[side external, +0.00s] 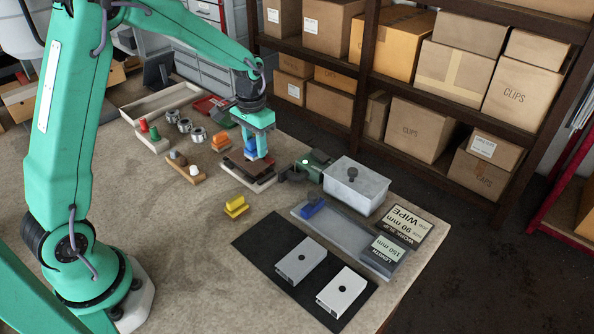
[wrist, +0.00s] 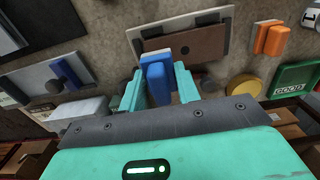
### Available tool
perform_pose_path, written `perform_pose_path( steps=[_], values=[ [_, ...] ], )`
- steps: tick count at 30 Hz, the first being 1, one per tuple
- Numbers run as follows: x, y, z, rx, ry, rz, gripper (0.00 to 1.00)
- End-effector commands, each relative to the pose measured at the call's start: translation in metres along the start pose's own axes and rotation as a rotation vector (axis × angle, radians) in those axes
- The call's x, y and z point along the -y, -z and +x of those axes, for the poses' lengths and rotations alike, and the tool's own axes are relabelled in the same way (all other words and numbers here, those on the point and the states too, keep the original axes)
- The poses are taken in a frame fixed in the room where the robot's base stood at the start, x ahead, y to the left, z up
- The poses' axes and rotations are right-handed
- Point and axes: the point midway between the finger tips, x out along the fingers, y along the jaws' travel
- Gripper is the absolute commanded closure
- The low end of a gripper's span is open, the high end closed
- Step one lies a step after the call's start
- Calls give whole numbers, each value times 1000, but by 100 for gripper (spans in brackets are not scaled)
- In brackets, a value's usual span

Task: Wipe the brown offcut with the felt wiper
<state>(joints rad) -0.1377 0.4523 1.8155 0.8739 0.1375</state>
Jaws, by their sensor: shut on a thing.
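My gripper (side external: 257,150) is shut on a blue block (wrist: 157,77), which I take to be the felt wiper; it also shows in the side view (side external: 250,147). In the wrist view both fingers (wrist: 159,92) flank the block. The block's underside is hidden.
A second blue block (side external: 313,207) sits on a grey tray (side external: 340,237) beside a grey lidded bin (side external: 352,187). A dark green clamp-like device (side external: 312,162) stands close right of my gripper.

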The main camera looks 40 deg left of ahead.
Motion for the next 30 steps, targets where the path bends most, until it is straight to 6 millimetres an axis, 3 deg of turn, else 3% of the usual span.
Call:
perform_pose_path(
  steps=[13,30],
  values=[
    [0,0,-38,-2,0,0,89],
    [0,0,-40,0,0,0,89]
  ],
)
